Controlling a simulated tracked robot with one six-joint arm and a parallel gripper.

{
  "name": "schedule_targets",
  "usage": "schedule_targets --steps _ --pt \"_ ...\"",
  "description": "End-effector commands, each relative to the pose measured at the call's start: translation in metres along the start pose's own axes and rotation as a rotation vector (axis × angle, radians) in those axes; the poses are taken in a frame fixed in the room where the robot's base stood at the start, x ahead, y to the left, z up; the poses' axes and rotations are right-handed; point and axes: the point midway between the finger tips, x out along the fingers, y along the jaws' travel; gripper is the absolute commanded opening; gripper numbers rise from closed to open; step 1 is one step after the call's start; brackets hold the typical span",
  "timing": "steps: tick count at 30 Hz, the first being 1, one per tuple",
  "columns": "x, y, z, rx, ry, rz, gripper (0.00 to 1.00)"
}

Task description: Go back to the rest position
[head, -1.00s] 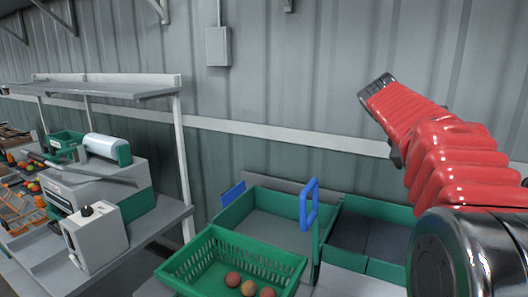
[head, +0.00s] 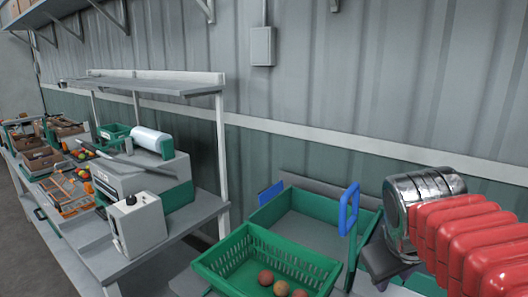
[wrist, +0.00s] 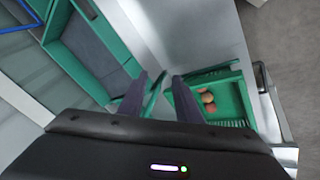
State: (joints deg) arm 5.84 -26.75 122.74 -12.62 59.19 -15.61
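My gripper (wrist: 159,77) shows its two dark fingers apart in the wrist view, with nothing held between them. It hangs above the green bins and the basket. In the head view my wrist is at the right, and the dark gripper body (head: 383,260) is partly seen below the silver joint. The fingertips are hidden there. The green basket (head: 228,247) with a few reddish tomatoes (head: 281,288) stands left of my gripper. It also shows in the wrist view (wrist: 240,85).
A green bin (head: 318,204) with blue handles (head: 348,208) stands behind the basket, close to my wrist. A bench with a grey machine (head: 143,180) and an overhead shelf (head: 155,85) stands left. The corrugated wall (head: 370,95) is behind. Air above the bins is clear.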

Motion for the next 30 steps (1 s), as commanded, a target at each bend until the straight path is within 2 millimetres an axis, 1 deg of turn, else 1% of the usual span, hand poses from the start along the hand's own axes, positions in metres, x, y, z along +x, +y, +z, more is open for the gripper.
schedule_targets --steps 1,6,9,12,15,18,30 --pt "0.001 -0.015 0.009 0.028 0.017 -0.023 0.31" --pt "0.008 -0.061 0.038 0.138 0.062 -0.105 0.31" --pt "0.013 -0.086 0.054 0.204 0.081 -0.153 0.31" --pt "0.018 -0.105 0.068 0.254 0.093 -0.191 0.31" --pt "0.021 -0.116 0.075 0.288 0.100 -0.213 0.31" --pt "0.022 -0.119 0.077 0.300 0.101 -0.221 0.31" --pt "0.022 -0.119 0.077 0.299 0.100 -0.220 0.31"
